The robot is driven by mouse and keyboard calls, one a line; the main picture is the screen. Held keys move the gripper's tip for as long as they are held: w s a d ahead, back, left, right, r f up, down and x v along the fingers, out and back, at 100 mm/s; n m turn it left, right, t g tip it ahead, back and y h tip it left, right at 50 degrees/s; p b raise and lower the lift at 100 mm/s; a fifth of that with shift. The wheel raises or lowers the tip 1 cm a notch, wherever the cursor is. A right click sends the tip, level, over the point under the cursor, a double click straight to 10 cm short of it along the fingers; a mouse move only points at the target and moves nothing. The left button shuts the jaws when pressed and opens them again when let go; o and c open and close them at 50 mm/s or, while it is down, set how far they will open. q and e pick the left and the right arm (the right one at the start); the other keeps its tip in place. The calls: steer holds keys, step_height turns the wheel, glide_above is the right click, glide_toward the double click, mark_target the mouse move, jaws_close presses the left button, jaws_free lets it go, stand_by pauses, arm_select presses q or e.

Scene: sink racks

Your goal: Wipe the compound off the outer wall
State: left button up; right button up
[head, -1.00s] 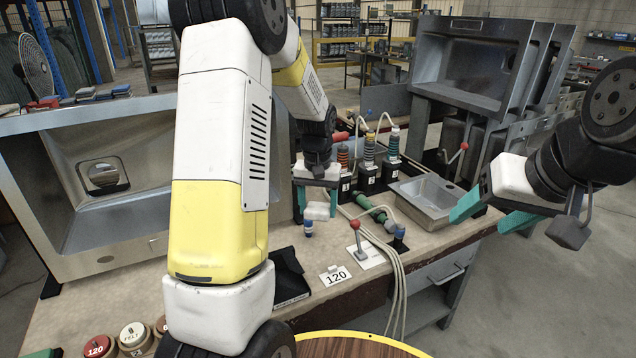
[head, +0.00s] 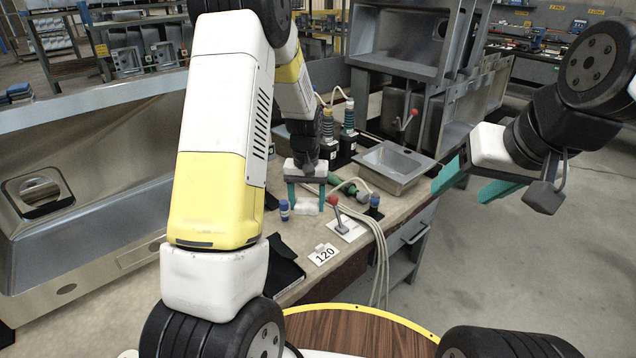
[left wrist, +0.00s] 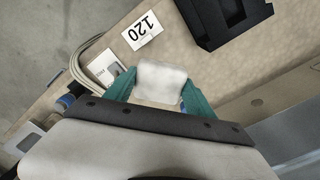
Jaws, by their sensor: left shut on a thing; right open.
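My left gripper (head: 306,196) is over the bench, its teal fingers shut on a white cloth pad (head: 305,211). The pad also shows between the fingers in the left wrist view (left wrist: 161,82). The large steel sink (head: 95,190) stands on its side at the left of the head view, apart from the left gripper. I cannot make out any compound on its walls. A small steel sink (head: 393,166) sits on the bench to the right of the left gripper. My right gripper (head: 473,186) is open and empty, off the bench's right side.
A red-knobbed lever (head: 334,200), a green-handled tool (head: 347,187) and blue-capped bottles stand near the left gripper. A 120 card (head: 324,255) and a black holder (head: 284,268) lie at the front edge. Hoses (head: 380,250) hang over it. Stacked sinks (head: 405,40) stand behind.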

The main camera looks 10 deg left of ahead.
mark_target(307, 212)
arm_select(q)
steer(key=shift+a+f, duration=0.1)
steer(key=shift+f, duration=4.3)
steer(key=shift+f, duration=1.55)
steer(key=o, duration=1.4)
steer(key=shift+r, duration=3.95)
steer(key=shift+r, duration=0.1)
